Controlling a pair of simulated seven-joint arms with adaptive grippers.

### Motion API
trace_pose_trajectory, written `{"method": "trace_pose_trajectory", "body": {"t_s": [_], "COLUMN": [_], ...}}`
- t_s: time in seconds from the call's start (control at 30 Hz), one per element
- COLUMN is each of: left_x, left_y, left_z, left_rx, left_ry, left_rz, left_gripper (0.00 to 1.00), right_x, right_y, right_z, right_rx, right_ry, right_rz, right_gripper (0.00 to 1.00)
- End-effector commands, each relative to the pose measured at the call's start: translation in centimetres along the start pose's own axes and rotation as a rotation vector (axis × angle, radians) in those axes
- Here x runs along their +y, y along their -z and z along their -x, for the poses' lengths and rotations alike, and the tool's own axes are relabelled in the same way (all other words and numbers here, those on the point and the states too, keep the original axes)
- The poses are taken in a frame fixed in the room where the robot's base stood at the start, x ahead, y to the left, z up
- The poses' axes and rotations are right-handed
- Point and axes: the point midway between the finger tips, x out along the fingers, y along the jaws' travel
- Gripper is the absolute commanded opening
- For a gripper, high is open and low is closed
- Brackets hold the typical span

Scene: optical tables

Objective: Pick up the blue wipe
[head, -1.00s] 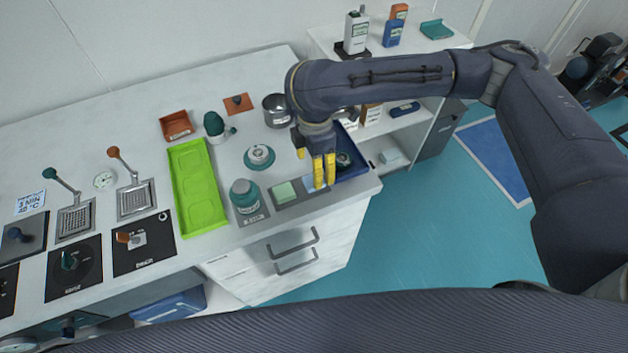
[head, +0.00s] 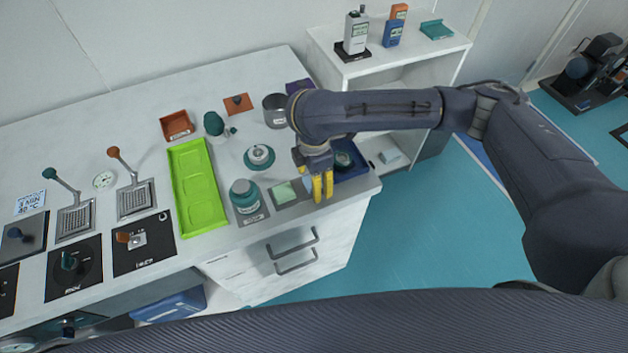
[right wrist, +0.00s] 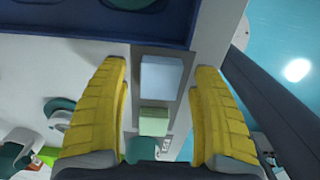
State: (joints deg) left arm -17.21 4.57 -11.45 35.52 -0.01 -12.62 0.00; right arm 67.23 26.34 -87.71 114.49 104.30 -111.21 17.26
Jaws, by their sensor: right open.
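The light blue wipe (right wrist: 161,78) lies on a grey strip at the counter's right end, beside a green wipe (right wrist: 153,121). In the head view the blue wipe (head: 307,184) is mostly hidden by my right gripper (head: 320,188). The right gripper points down over it, open and empty. In the right wrist view the yellow fingers of this gripper (right wrist: 160,105) stand apart on either side of the blue wipe, not touching it. My left gripper is in neither view.
A dark blue tray (head: 362,168) with a round item in it is close to the wipes. The counter's front edge is close by.

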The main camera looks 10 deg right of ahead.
Motion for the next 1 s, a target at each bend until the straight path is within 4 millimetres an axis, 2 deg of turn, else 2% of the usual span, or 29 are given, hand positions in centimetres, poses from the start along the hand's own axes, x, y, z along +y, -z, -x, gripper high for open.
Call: {"method": "trace_pose_trajectory", "body": {"t_s": [0.17, 0.5, 1.0], "left_x": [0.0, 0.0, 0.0], "left_y": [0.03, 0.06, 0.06], "left_z": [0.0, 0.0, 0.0], "left_rx": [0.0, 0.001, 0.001], "left_ry": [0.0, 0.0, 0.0], "left_rz": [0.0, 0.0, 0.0], "left_gripper": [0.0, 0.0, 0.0], "right_x": [0.01, 0.0, 0.03], "right_y": [0.0, 0.0, -0.01], "right_z": [0.01, 0.02, 0.32], "right_rx": [0.0, 0.0, 0.0], "right_ry": [0.0, 0.0, 0.0], "right_rz": [0.0, 0.0, 0.0], "right_gripper": [0.66, 0.27, 0.27]}}
